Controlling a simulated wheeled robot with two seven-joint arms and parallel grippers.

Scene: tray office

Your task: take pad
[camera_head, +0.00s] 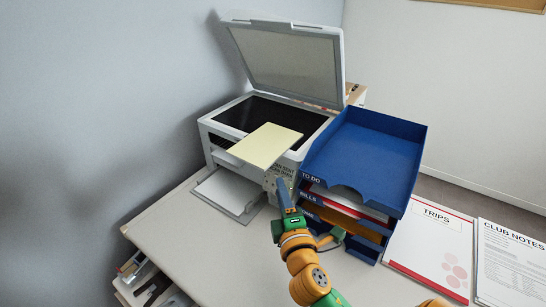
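A pale yellow pad (268,146) lies flat across the front edge of the open printer's glass, its near corner sticking out over the front panel. My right gripper (284,186) is in front of the printer, just below and right of the pad's near edge in the head view. A small gap seems to show between its tip and the pad. The fingers are seen from behind and overlap, so whether they are open or shut is unclear. My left gripper is out of view.
The printer (216,129) has its lid (288,62) raised and its paper tray (228,191) out. A stack of blue letter trays (365,150) stands close on the right. Papers headed TRIPS (430,245) and CLUB NOTES (512,262) lie further right. The desk (185,230) is clear at front left.

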